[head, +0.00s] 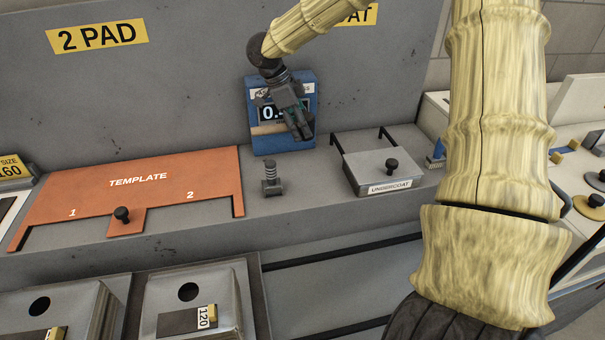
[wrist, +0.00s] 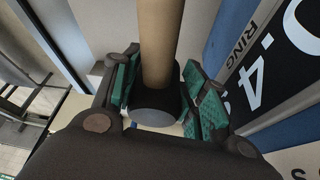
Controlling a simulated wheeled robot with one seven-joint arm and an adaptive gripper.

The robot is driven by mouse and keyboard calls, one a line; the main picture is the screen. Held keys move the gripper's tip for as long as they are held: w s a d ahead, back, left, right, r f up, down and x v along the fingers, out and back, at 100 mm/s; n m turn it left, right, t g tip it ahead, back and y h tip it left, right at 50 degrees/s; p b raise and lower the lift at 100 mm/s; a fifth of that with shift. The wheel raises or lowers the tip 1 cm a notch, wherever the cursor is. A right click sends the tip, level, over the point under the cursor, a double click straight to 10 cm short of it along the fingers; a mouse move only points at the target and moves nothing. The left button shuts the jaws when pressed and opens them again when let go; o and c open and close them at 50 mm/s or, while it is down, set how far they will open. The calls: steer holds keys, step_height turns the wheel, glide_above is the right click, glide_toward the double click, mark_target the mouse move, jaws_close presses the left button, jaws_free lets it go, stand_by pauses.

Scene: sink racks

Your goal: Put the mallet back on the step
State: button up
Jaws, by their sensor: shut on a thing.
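My gripper (head: 304,133) is in front of the blue display box, above the grey step (head: 318,190). In the wrist view, my gripper (wrist: 163,104) has its green-padded fingers closed on a round shaft, taken as the mallet (wrist: 162,40). It has a tan handle, a black section between the pads and a grey round end facing the camera. The rest of the mallet is out of the wrist view, and I cannot make it out in the head view.
The blue display box (head: 256,138) stands right behind my gripper. Bare step lies around the post. Metal bins (head: 160,290) sit lower in front.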

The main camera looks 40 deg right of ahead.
mark_target(281, 130)
steer(key=shift+s+f, duration=0.3)
steer(key=shift+f, duration=0.2)
step_height(281, 130, down, 5)
steer(key=shift+w+r+p, duration=0.15)
steer(key=shift+r+p, duration=0.05)
steer(key=shift+p, duration=0.5)
steer(key=shift+f, duration=0.55)
steer(key=shift+f+p, duration=0.55)
steer(key=shift+f, duration=1.15)
steer(key=shift+f, duration=0.1)
steer(key=o, duration=0.9)
steer(key=b+v, duration=0.3)
steer(key=v, duration=0.9)
